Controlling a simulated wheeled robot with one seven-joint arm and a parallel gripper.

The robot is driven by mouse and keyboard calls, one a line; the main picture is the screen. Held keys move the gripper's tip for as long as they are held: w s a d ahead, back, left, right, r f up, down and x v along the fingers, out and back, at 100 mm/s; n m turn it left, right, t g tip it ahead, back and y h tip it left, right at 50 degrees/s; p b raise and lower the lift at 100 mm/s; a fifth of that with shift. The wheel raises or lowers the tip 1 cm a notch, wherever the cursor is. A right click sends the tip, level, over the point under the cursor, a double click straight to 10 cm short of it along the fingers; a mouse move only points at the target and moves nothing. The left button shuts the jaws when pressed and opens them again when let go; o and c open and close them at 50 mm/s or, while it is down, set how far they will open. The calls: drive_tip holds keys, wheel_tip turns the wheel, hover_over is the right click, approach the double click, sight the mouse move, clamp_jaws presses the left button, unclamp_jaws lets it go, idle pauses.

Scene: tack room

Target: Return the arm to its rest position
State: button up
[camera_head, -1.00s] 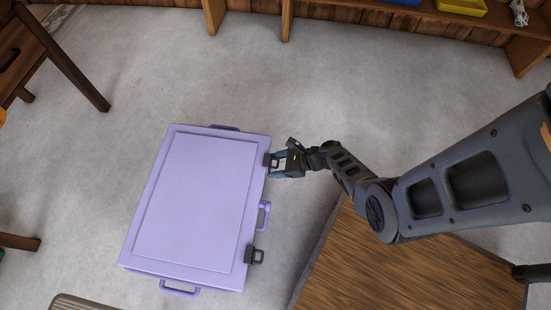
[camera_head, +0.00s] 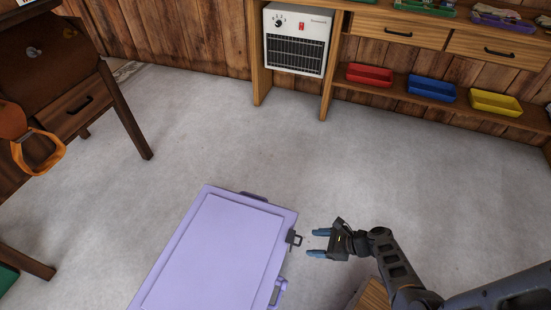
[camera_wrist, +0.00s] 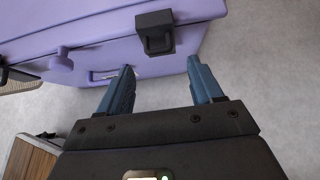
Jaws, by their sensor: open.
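My gripper (camera_head: 318,243) is open and empty, with its blue fingers spread apart. In the head view it is just right of a lilac case (camera_head: 215,255) that lies on the floor, with a gap between the fingertips and the case. A dark latch (camera_head: 293,239) sits on the case's right edge, close to the fingertips. In the wrist view the two fingers (camera_wrist: 162,82) point toward the case's side (camera_wrist: 85,28), and the dark latch (camera_wrist: 155,32) shows above and between them. The near end of the case is cut off in the head view.
A wooden surface (camera_head: 370,297) is partly visible under my arm. Red (camera_head: 369,75), blue (camera_head: 432,88) and yellow (camera_head: 496,102) trays stand on a low shelf at the back. A white heater (camera_head: 297,40) is near them. A wooden desk (camera_head: 75,110) is at left. The grey floor between is clear.

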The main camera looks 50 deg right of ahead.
drive_tip(key=s+a+n+g+h, duration=0.2)
drive_tip(key=s+a+n+g, duration=0.1)
drive_tip(key=s+a+n, duration=0.45)
drive_tip(key=s+a+r+n+h, duration=0.2)
drive_tip(key=s+r+n+h, duration=0.1)
drive_tip(key=s+r+n, duration=0.45)
drive_tip(key=a+r+n+t+p, duration=0.2)
drive_tip(key=r+n+p, duration=0.2)
drive_tip(key=r, duration=1.2)
drive_tip(key=a+r+n+t+y+p, duration=0.1)
drive_tip(key=a+r+n+t+p, duration=0.2)
drive_tip(key=r, duration=1.4)
drive_tip(key=a+r+n+t+p, duration=0.2)
drive_tip(key=r+n+p, duration=0.3)
drive_tip(key=r+n, duration=0.5)
wheel_tip(320, 180, up, 6)
drive_tip(key=shift+a+r+t+p, duration=0.25)
drive_tip(key=shift+a+t+p, duration=0.15)
drive_tip(key=shift+a, duration=0.1)
drive_tip(key=shift+w, duration=0.1)
